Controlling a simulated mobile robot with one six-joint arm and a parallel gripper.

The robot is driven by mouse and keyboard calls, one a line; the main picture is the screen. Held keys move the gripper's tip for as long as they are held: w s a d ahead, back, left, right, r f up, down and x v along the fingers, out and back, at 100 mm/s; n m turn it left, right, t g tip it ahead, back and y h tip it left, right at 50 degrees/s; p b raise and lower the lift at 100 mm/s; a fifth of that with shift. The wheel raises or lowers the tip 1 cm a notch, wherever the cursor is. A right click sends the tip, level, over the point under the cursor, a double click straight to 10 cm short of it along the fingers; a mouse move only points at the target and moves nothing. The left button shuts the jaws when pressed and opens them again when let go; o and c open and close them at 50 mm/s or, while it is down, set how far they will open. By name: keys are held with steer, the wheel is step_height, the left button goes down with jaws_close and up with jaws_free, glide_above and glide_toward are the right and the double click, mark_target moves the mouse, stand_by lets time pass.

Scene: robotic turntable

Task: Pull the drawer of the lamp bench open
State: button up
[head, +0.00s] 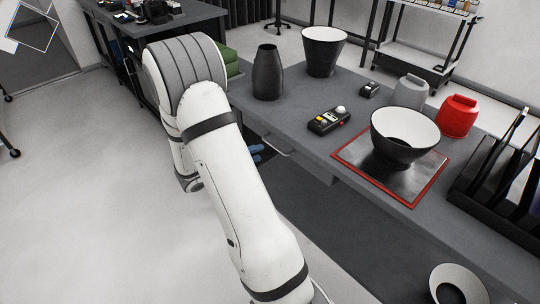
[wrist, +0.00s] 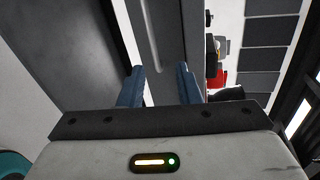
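The lamp bench (head: 300,88) is a dark grey table running from the middle to the right in the head view. Its drawer (head: 310,164) sits under the near edge and looks shut, with a pale bar handle (head: 275,146) on its front. My gripper (head: 256,153) is at the drawer front beside the handle; my arm hides most of it and only the blue fingers show. In the wrist view my gripper (wrist: 160,82) is open with nothing between the fingertips. The handle (wrist: 151,38) lies ahead of the fingers, nearer the left one. Contact is not visible.
On the bench stand a dark vase (head: 268,72), a black lampshade (head: 324,52), a small control box (head: 329,121), a black bowl (head: 405,137) on a red-edged plate (head: 350,156), and grey and red containers. The floor (head: 100,200) at left is clear.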

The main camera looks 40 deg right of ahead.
mark_target(274, 147)
steer(key=w+d+f+n, duration=0.1)
steer(key=d+f, duration=0.2)
steer(key=d, duration=0.4)
steer(key=shift+w+d+b, duration=0.2)
steer(key=shift+d+b, duration=0.2)
jaws_close()
steer(key=shift+r, duration=0.1)
